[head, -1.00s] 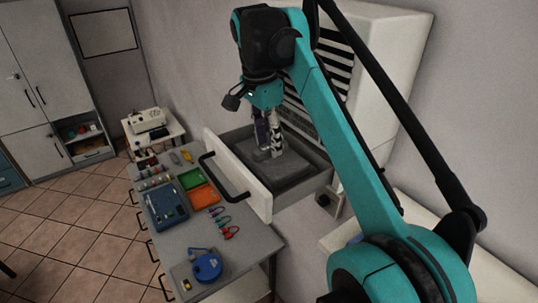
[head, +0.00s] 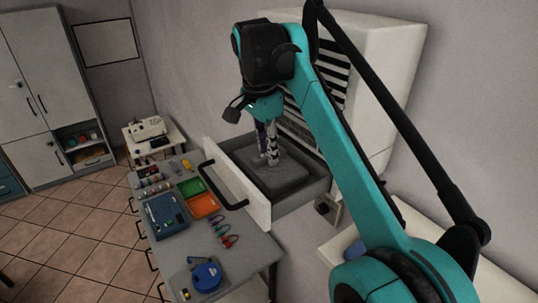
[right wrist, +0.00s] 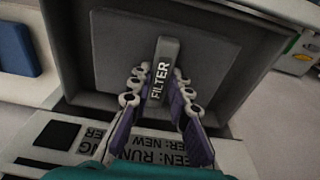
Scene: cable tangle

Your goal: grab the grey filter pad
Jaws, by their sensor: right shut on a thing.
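The grey filter pad (head: 280,180) is a square slab in the open drawer of the white wall unit. In the right wrist view the pad (right wrist: 115,50) has a raised grip bar (right wrist: 167,55) with the word FILTER on it. My right gripper (head: 269,160) reaches down over the drawer from above. Its purple-backed fingers (right wrist: 160,80) are shut on the grip bar, one on each side. The pad looks level and its top stands near the drawer's rim; I cannot tell how far it is clear of the drawer floor. My left gripper is not in view.
The drawer's white front (head: 238,190) with a black handle (head: 212,178) stands close beside the pad. The grey worktable (head: 240,250) holds a blue toolbox (head: 165,214), green and orange trays, coloured clips and a blue reel (head: 206,275). The white wall unit (head: 375,75) rises behind.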

